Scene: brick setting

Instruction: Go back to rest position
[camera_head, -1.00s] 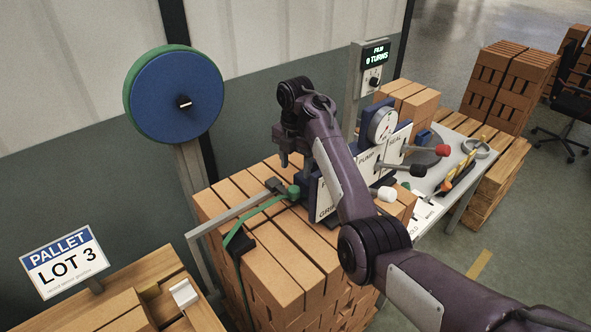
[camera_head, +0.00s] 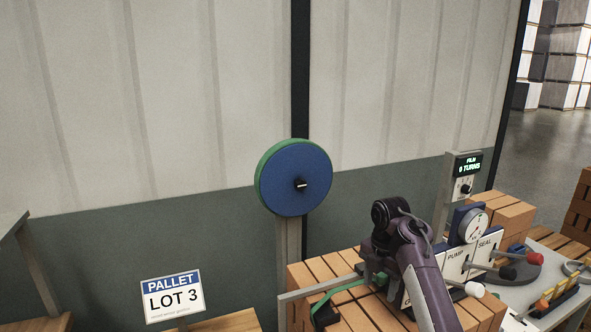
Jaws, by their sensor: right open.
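My right gripper (camera_head: 374,272) hangs at the end of my dark purple right arm, over the strapping tool's left end. Its jaws are open, pointing down, and small in the view. The tool has a dial (camera_head: 473,227) and white panels marked PUMP and SEAL (camera_head: 487,248). My forearm hides part of the tool's left panel. My left gripper is not in view.
A brick stack (camera_head: 314,278) with a green strap (camera_head: 338,288) is below the tool. A blue reel (camera_head: 290,180) stands behind on a post. A PALLET LOT 3 sign (camera_head: 173,297) is lower left. A display post (camera_head: 464,175) and lever handles (camera_head: 516,251) are right of my arm.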

